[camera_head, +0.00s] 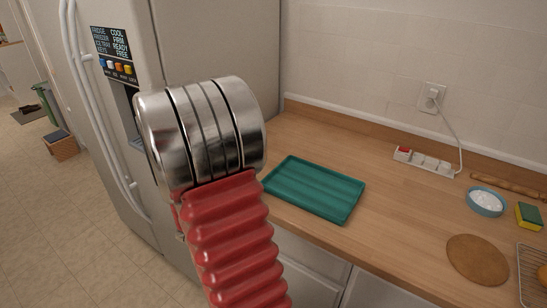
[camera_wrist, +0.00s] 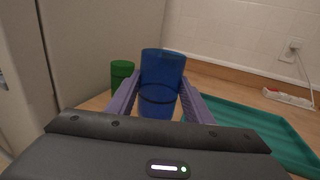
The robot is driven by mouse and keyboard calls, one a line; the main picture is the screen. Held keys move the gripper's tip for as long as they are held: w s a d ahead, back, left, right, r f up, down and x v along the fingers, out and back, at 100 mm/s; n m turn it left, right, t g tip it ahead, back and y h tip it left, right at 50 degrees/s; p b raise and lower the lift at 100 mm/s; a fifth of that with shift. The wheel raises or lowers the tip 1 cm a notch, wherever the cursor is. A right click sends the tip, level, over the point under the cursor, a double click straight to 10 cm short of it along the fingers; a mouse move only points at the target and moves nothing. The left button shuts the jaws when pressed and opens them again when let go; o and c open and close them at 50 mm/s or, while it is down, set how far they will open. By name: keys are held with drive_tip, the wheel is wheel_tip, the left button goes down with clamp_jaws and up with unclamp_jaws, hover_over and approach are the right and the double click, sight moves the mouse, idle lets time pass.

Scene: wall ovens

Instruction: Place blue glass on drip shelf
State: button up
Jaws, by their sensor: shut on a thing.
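In the wrist view, the blue glass (camera_wrist: 162,68) stands upright between the two purple fingers of my gripper (camera_wrist: 160,100). The fingers are shut on its sides. In the head view my metal-and-red arm hides the gripper and the glass. The fridge (camera_head: 98,110) stands at the left, with a dark label and coloured buttons (camera_head: 117,67) on its door. Below them is a dark dispenser recess (camera_head: 131,98), partly covered by my arm. A small bluish-grey edge (camera_head: 137,141) at its bottom may be the drip shelf; most of it is hidden.
A green cup (camera_wrist: 122,71) stands behind the left finger in the wrist view. A teal tray (camera_head: 314,187) lies on the wooden counter (camera_head: 385,212). A power strip (camera_head: 425,162), blue bowl (camera_head: 485,201), sponge (camera_head: 528,215) and round brown board (camera_head: 477,259) lie farther right.

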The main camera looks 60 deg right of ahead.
drive_tip(key=w+a+f+n+t+y, duration=0.2)
drive_tip(key=w+a+n+t+y, duration=0.1)
drive_tip(key=a, duration=1.1)
drive_tip(key=w+a+f+n+t+y, duration=0.2)
drive_tip(key=w+a+n+t+y, duration=0.2)
drive_tip(key=w+a, duration=0.4)
drive_tip(key=w+a+f+n+t+y, duration=0.3)
drive_tip(key=w+a+n+t+y, duration=0.1)
drive_tip(key=a, duration=1.6)
drive_tip(key=shift+w+a+t+y, duration=0.3)
drive_tip(key=shift+w+t+y, duration=0.3)
drive_tip(key=shift+w, duration=0.6)
